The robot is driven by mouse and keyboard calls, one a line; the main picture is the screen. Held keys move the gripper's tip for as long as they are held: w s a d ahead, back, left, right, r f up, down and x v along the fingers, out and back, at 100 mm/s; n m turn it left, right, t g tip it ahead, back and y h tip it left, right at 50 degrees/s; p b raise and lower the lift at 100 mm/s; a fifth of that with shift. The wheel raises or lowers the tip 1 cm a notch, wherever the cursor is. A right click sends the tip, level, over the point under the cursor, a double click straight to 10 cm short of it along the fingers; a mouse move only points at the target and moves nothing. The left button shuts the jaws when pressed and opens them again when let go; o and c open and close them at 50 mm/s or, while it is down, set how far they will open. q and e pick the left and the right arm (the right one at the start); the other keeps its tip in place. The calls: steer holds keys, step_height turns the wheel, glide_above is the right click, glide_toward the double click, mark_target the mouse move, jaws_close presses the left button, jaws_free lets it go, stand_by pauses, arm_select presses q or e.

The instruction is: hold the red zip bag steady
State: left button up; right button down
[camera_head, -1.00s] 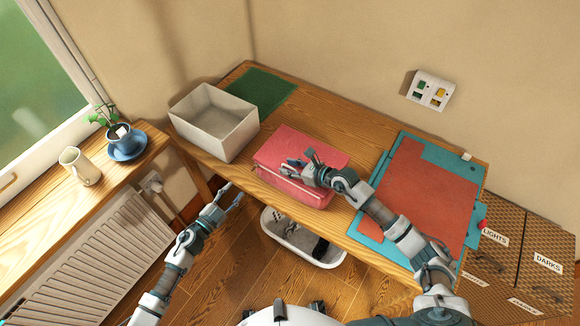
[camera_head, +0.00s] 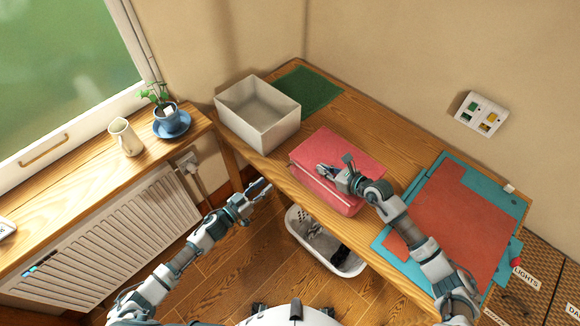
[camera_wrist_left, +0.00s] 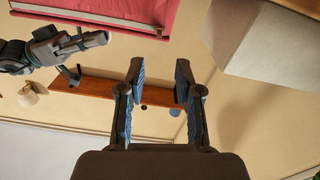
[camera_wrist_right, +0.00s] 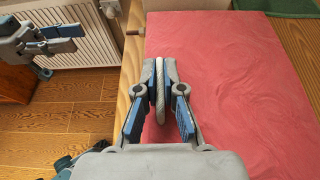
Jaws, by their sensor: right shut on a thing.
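The red zip bag (camera_head: 352,147) lies flat on the wooden desk, near its front edge. It fills much of the right wrist view (camera_wrist_right: 225,80). My right gripper (camera_head: 334,170) is over the bag's front left part. In the right wrist view its fingers (camera_wrist_right: 160,85) are shut on a thin pale strip at the bag's edge. A small dark tab (camera_wrist_right: 134,32) sticks out from the bag's side. My left gripper (camera_head: 264,187) is in front of the desk, left of the bag and apart from it. In the left wrist view its fingers (camera_wrist_left: 159,72) are open and empty.
A white box (camera_head: 258,112) stands left of the bag, by a green mat (camera_head: 310,90). A teal and red board (camera_head: 455,220) lies to the right. A white basket (camera_head: 325,245) sits on the floor below the desk. A sill with a jug (camera_head: 125,137) and plant is at left.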

mark_target(286, 167)
arm_select(q)
steer(key=x, duration=1.1)
steer(key=shift+w+d, duration=0.25)
steer(key=shift+w, duration=0.05)
jaws_close()
